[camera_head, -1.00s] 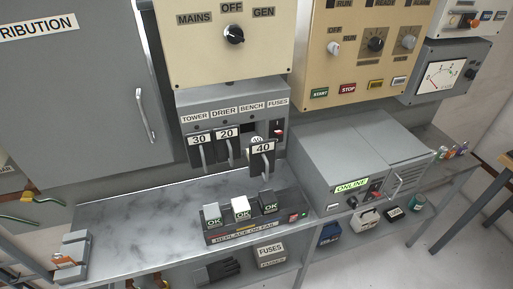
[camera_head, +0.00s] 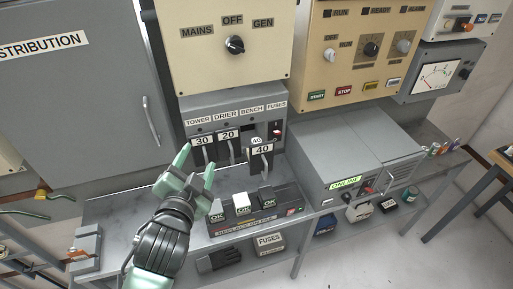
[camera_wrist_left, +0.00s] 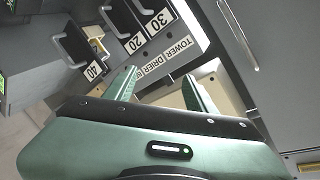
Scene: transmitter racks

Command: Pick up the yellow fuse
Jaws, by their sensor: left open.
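My left gripper (camera_head: 197,163) is open and empty, above the counter, left of this tray and just below the fuse panel. Its two green fingers (camera_wrist_left: 157,88) also show in the left wrist view, spread apart and pointing towards the panel. My right gripper is not in view.
The fuse panel (camera_head: 232,112) has handles marked 30, 20 and 40, the 40 one (camera_head: 262,151) jutting out. A grey ONLINE unit (camera_head: 345,147) stands to the right. Several small coloured items (camera_head: 445,146) lie far right.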

